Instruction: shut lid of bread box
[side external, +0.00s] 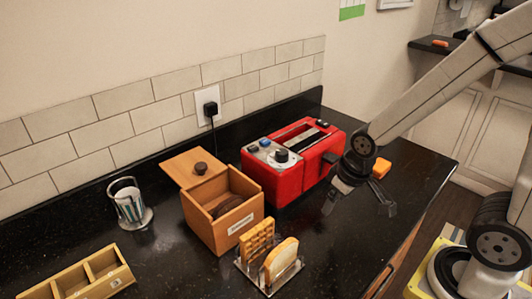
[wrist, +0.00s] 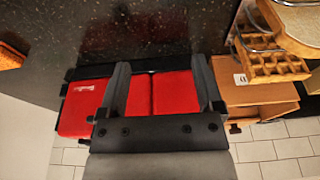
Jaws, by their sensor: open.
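The wooden bread box (side external: 228,224) stands on the dark counter, left of the red toaster. Its lid (side external: 193,166), with a dark round knob, is open and lies back on the wall side. Dark round bread shows inside. Part of the box also shows at the right of the wrist view (wrist: 262,97). My gripper (side external: 360,208) is open and empty, to the right of the toaster and apart from the box. In the wrist view, my gripper's two fingers (wrist: 161,68) stand apart with the red toaster (wrist: 172,92) showing between them.
The red toaster (side external: 300,177) stands between my gripper and the box. A toast rack (side external: 268,275) with a waffle and toast is in front of the box. A glass holder (side external: 130,205) and wooden tray (side external: 85,280) are at left. An orange item (side external: 381,168) is beyond my gripper.

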